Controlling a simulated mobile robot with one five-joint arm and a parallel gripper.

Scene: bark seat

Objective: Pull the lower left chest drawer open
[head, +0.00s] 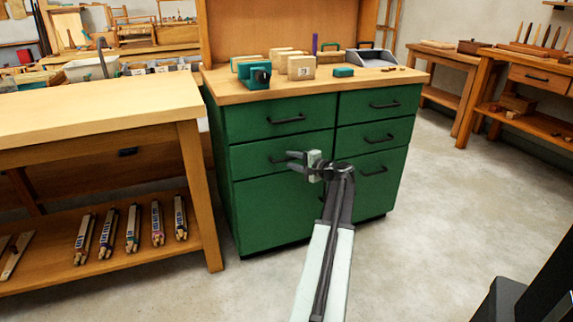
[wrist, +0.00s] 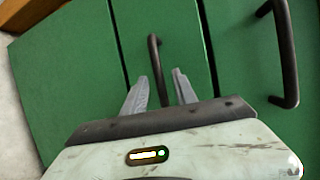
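The green chest (head: 275,208) has a wooden top and dark bar handles. Its lower left drawer (head: 250,163) is the second one down in the left column, above a larger green panel, and looks closed. My gripper (head: 292,160) is in front of this drawer, at its handle, hiding part of it in the head view. In the wrist view my gripper (wrist: 160,85) is open, with its two grey fingers apart. The drawer's handle (wrist: 153,50) shows between them; I cannot tell whether either finger touches it.
The upper left drawer's handle (wrist: 287,55) is close by in the wrist view. A wooden workbench (head: 95,105) stands at the left, beside the chest. Wooden blocks (head: 301,68) and tools lie on the chest top. Concrete floor (head: 440,225) is clear at the right.

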